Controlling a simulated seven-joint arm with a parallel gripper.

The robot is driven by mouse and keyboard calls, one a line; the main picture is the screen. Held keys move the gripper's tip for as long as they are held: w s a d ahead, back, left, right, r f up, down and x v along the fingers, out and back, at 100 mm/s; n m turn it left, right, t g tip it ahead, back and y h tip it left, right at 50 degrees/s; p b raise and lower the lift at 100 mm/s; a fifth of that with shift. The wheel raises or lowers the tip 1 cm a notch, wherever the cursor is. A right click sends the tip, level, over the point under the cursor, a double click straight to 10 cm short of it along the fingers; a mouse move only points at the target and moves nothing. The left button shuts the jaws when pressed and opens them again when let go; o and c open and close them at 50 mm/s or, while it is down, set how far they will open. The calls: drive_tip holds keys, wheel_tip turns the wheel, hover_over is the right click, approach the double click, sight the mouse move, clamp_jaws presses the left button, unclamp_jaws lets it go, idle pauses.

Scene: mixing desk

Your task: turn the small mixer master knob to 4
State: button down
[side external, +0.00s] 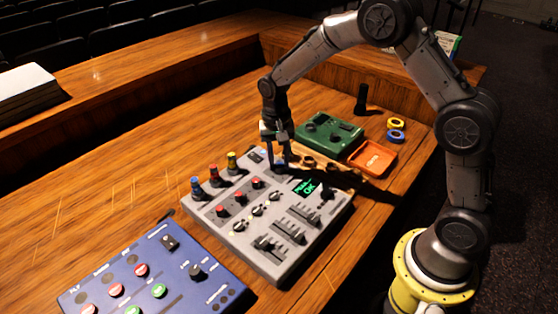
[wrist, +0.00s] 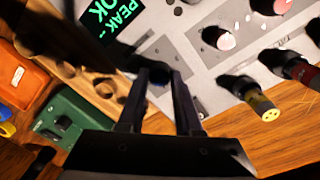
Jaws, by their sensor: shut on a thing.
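The small light-grey mixer (side external: 215,222) lies on the wooden desk, with knobs, faders and a green lit display reading "PEAK OK" (side external: 306,187). My gripper (side external: 279,164) points down at the mixer's far edge, beside the display. In the wrist view my gripper (wrist: 158,76) has its two dark fingers on either side of a dark, bluish knob (wrist: 158,88), shut on it. The fingers and shadow hide most of this knob, and its pointer and scale cannot be read. I cannot read a label that names it as the master.
Blue, red and yellow plugs (side external: 232,160) stand up along the mixer's left edge. A green box (side external: 328,135), an orange tray (side external: 373,158) and a holed wooden block (wrist: 95,85) lie just beyond. A blue panel (side external: 205,292) is in front.

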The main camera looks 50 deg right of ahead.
sight(277, 164)
drive_tip(key=shift+w+r+m, duration=0.1)
drive_tip(key=shift+m, duration=1.9)
drive_tip(key=c, duration=0.6)
unclamp_jaws()
wheel_tip(277, 164, up, 14)
drive_tip(key=shift+w, duration=0.25)
drive_tip(key=shift+a, duration=0.1)
